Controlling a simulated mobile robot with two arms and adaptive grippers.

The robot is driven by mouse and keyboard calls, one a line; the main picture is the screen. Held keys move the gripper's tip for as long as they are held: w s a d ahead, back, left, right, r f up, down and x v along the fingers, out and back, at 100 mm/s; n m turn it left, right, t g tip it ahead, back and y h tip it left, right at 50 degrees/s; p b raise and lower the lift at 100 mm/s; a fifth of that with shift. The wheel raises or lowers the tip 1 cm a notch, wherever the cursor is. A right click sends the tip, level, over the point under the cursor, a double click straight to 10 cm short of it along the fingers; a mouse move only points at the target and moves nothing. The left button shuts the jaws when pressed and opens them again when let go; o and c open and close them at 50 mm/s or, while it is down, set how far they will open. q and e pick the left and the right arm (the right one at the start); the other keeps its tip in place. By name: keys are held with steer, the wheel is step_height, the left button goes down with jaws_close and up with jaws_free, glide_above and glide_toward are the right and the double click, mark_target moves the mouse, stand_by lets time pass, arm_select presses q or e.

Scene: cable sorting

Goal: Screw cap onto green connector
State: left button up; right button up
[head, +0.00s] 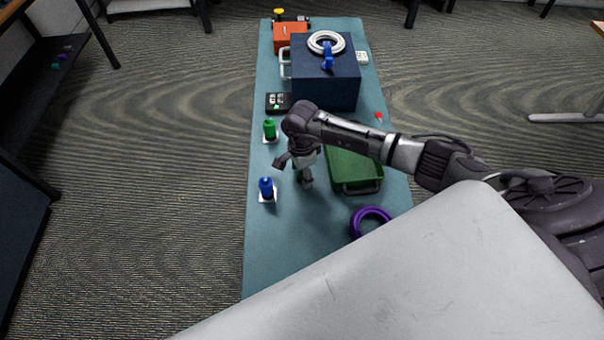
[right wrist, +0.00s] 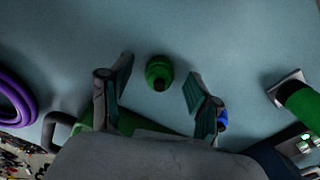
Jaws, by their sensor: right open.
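The green connector (head: 269,130) stands upright on a small white base near the table's left edge. In the right wrist view its green body (right wrist: 302,104) shows at the right side. A small round green cap (right wrist: 159,72) sits on the table in the right wrist view. My right gripper (head: 294,174) is open above the table, between the blue connector and the green bin. In the wrist view the cap lies between its spread fingers (right wrist: 157,92), touching neither. In the head view the gripper mostly hides the cap. My left gripper is not in view.
A blue connector (head: 266,187) stands on a white base to the left. A green bin (head: 354,170) and a purple ring (head: 369,221) are to the right. A dark blue box (head: 325,80) with a white coil stands behind. The front left tabletop (head: 290,240) is clear.

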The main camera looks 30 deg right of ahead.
steer(key=c, duration=0.9)
steer(key=shift+o, duration=0.2)
steer(key=shift+r, duration=0.1)
steer(key=shift+w+r, duration=0.1)
steer(key=shift+r, duration=0.45)
step_height(320, 180, up, 3)
steer(key=shift+f+b, duration=0.2)
steer(key=shift+b, duration=0.4)
steer(key=s+d+r+b, duration=0.2)
steer(key=s+d+r, duration=0.5)
steer(key=s+d, duration=0.1)
steer(key=shift+d, duration=0.35)
steer(key=shift+r, duration=0.1)
